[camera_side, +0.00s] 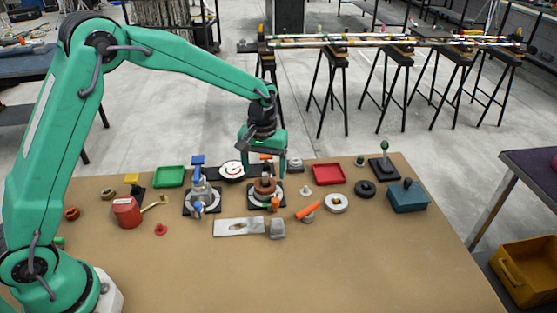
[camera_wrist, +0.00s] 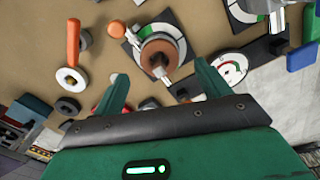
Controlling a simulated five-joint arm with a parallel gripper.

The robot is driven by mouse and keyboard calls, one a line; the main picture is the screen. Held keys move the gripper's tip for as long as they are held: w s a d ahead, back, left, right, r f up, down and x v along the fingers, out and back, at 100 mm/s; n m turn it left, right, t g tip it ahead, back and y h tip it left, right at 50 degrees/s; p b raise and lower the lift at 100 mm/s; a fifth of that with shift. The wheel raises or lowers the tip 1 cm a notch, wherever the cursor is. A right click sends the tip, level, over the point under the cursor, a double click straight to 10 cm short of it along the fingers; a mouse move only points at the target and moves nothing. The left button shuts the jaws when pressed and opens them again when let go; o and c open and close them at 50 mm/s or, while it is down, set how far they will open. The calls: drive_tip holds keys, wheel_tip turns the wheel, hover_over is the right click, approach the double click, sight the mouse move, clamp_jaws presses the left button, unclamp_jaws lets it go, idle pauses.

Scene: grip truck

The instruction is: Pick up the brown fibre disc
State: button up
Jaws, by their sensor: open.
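The brown fibre disc (camera_side: 264,188) sits on a round white fixture on a black square plate, near the middle of the table. In the wrist view the brown disc (camera_wrist: 157,50) has a metal post standing up through its middle. My gripper (camera_side: 264,165) is above the disc, pointing down, with its two fingers apart. In the wrist view my gripper (camera_wrist: 160,80) is open and empty, with the disc just beyond the gap between the fingertips. I cannot tell the exact height between fingertips and disc.
A similar fixture with a blue-topped clamp (camera_side: 199,180) stands close on the left. The front of the table is clear.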

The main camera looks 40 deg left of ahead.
sight(264, 175)
drive_tip(key=shift+s+d+f, duration=0.1)
drive_tip(key=shift+f, duration=2.25)
drive_tip(key=c, duration=1.1)
